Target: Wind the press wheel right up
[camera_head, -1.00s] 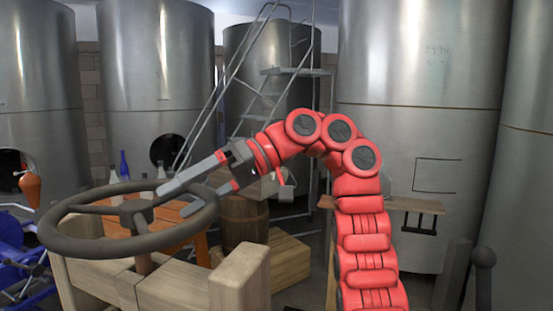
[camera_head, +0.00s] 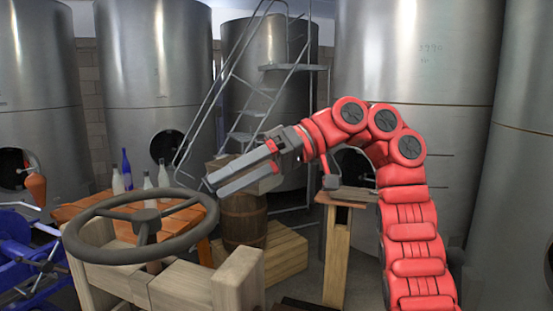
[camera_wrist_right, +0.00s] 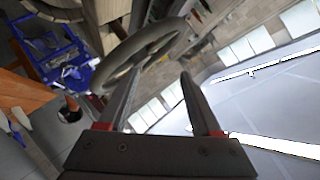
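The press wheel (camera_head: 140,256) is a dark ring with spokes and a central hub, on top of a pale wooden press frame (camera_head: 190,287), at lower left in the head view. Its rim also shows in the right wrist view (camera_wrist_right: 150,43), beyond the fingers. My right gripper (camera_head: 213,187) is up and to the right of the rim, its fingers pointing towards the wheel. In the right wrist view its fingers (camera_wrist_right: 162,74) stand apart with nothing held between them. The fingertips look clear of the rim. My left gripper is not in view.
Bottles (camera_head: 127,170) stand on an orange table (camera_head: 75,211) behind the wheel. A barrel (camera_head: 243,222) and a wooden crate (camera_head: 285,252) are beyond the frame. A blue machine (camera_head: 20,250) is at left. Steel tanks (camera_head: 155,80) and metal stairs (camera_head: 245,110) fill the background.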

